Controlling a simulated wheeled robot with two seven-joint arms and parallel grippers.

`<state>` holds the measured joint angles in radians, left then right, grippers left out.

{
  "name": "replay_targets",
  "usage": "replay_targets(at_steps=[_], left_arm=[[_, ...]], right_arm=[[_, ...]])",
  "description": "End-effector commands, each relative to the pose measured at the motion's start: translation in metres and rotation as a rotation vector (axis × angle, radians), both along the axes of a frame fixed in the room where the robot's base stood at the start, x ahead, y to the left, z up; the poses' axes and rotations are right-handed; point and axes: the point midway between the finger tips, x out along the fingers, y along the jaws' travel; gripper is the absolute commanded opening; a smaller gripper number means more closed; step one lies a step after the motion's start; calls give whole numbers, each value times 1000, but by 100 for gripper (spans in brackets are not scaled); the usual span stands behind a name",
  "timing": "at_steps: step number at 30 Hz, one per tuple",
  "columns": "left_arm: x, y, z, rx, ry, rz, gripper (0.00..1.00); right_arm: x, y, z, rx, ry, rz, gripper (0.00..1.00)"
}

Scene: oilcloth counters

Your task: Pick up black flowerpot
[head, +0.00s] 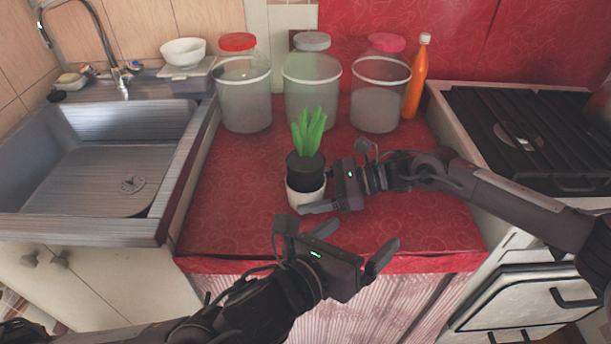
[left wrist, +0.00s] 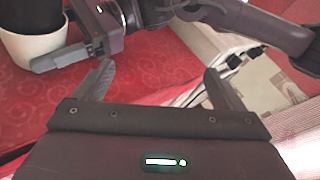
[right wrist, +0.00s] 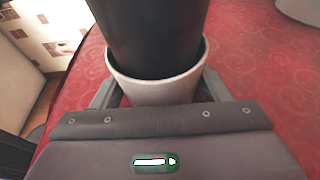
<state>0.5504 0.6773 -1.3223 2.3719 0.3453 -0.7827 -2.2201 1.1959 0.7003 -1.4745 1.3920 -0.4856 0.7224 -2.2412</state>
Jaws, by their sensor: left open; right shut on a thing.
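The black flowerpot (head: 305,167) holds a green leafy plant (head: 308,132) and sits inside a white pot (head: 305,197) on the red counter. It fills the top of the right wrist view (right wrist: 150,35), with the white rim around it. My right gripper (head: 320,204) is shut on the white pot, one finger on each side of it (right wrist: 155,88). My left gripper (head: 352,243) is open and empty, in front of the pots near the counter's front edge. In the left wrist view, the white pot (left wrist: 38,48) is partly cut off at top left.
Several lidded jars, including a red-lidded one (head: 245,95), and an orange bottle (head: 417,80) stand behind the pots. A sink (head: 90,170) is at left and a stove (head: 520,130) at right. The red counter (head: 235,215) is clear left of the pots.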

Motion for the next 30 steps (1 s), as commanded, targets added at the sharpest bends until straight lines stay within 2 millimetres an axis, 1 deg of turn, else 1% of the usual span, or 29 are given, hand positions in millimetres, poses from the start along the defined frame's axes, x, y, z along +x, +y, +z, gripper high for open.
replay_targets(at_steps=[1, 3, 9, 12, 15, 17, 19, 24, 27, 30], left_arm=[[6, 13, 13, 45, -94, 11, 91], [17, 32, 18, 88, -191, 53, 91], [45, 84, 2, 123, -306, 213, 91], [52, 106, -4, 142, -346, 275, 91], [56, 120, -6, 154, -372, 315, 91], [60, 123, -6, 157, -383, 328, 91], [68, 122, -6, 161, -390, 335, 91], [97, 111, -5, 160, -393, 336, 91], [110, 105, -6, 160, -390, 336, 91], [118, 101, -6, 158, -387, 336, 91]], right_arm=[[-1, 0, -1, -2, 3, 1, 56], [-1, 0, -2, -2, 3, 1, 56], [-1, 0, -1, -2, 3, 1, 56], [-1, 0, -2, -2, 3, 1, 56], [-1, 0, -2, -2, 3, 1, 56], [-1, 0, -2, -2, 3, 1, 56], [-1, 0, -2, -2, 3, 1, 56], [-1, 0, -1, -2, 3, 1, 56], [-1, 0, -2, -2, 3, 1, 56], [-1, 0, -2, -2, 3, 1, 56]])
